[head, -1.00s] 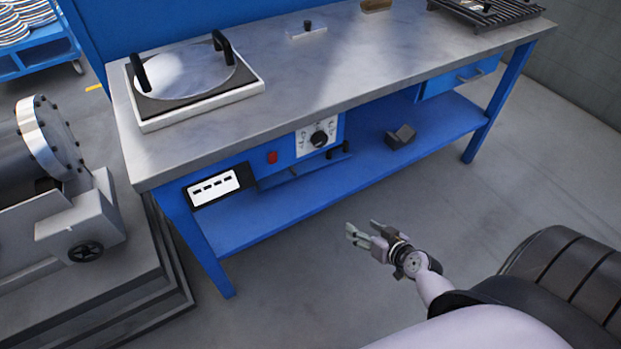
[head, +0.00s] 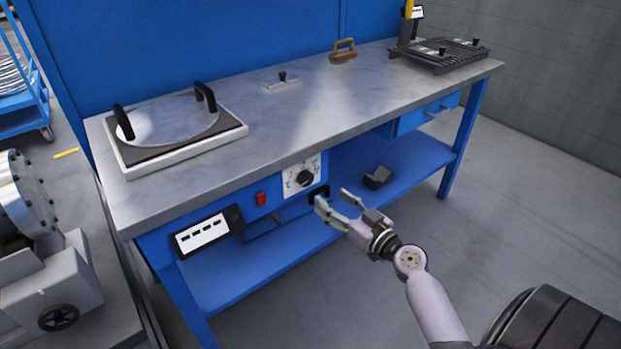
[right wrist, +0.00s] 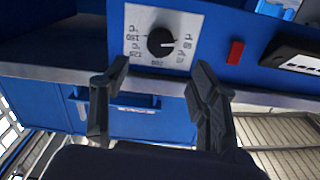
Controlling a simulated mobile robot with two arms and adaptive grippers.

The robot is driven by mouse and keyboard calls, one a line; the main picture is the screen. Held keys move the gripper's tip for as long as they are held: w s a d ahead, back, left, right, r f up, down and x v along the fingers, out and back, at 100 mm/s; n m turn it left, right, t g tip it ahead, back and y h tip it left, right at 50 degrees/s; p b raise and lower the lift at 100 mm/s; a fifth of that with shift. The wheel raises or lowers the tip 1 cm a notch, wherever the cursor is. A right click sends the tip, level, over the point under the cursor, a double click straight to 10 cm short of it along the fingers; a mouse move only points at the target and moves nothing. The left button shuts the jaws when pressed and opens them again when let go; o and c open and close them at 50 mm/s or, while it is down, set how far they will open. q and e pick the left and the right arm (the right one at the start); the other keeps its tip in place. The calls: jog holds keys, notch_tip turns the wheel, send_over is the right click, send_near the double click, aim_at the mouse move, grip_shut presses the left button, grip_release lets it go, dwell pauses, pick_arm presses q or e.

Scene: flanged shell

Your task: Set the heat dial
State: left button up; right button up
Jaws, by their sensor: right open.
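The heat dial is a black round knob (head: 305,178) on a white scale plate (head: 291,184), set in the blue front panel under the bench top. The knob also shows in the right wrist view (right wrist: 161,42), upside down, with temperature marks around it. My right gripper (head: 338,203) is open and empty, in front of the panel, a little below and right of the dial in the head view. In the right wrist view the two fingers (right wrist: 160,80) stand apart, with the knob beyond and between them, not touched. My left gripper is not in view.
A red switch (head: 261,199) and a black-and-white display (head: 204,230) sit left of the dial. The metal bench top (head: 300,125) overhangs the panel. A lower blue shelf (head: 235,268) holds a dark block (head: 377,177). Floor in front is free.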

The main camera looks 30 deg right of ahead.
aim_at(308, 180)
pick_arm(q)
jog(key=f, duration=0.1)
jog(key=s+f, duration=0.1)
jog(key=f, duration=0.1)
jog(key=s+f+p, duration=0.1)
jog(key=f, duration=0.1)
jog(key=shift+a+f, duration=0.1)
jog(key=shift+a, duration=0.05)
pick_arm(e)
jog(key=w, duration=0.6)
jog(key=w+a, duration=0.1)
jog(key=w, duration=0.2)
jog(key=shift+w, duration=0.35)
jog(key=c, duration=1.2)
